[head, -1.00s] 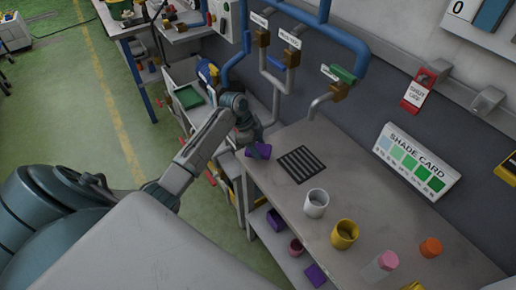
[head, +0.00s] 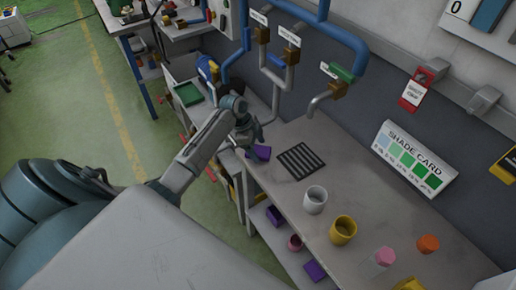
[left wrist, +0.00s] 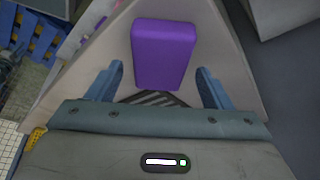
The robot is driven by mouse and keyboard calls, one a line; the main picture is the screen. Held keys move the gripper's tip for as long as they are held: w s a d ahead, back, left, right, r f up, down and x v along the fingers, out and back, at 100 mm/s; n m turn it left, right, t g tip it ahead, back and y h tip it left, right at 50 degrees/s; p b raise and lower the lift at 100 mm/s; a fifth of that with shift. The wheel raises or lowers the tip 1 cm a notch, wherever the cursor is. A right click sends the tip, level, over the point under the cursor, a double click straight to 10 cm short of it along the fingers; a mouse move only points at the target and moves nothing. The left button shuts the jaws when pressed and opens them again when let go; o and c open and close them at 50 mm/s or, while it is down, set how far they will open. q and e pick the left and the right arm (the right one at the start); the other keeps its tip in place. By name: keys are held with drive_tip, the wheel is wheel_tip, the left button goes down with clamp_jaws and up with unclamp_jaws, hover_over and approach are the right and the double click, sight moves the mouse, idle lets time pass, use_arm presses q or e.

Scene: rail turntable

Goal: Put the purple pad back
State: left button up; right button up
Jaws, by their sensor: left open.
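A purple pad (head: 262,153) lies on the grey counter, at its far left end, left of a black slatted grid (head: 301,161). My left gripper (head: 251,141) is open and empty, just left of the pad. In the left wrist view, the pad (left wrist: 163,50) shows whole beyond the two open blue fingertips (left wrist: 160,75), apart from them. Part of the grid (left wrist: 155,98) shows between the fingers. My right gripper is not in view.
A white cup (head: 315,200), a yellow cup (head: 343,231), a pink-topped jar (head: 385,257) and an orange piece (head: 428,243) stand on the counter. A shelf below holds purple items (head: 315,271) and a dark pink cup (head: 295,243). Pipes (head: 325,98) hang over the counter's back.

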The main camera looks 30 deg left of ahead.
use_arm(q)
drive_tip(key=b+v, duration=0.4)
drive_tip(key=v, duration=0.7)
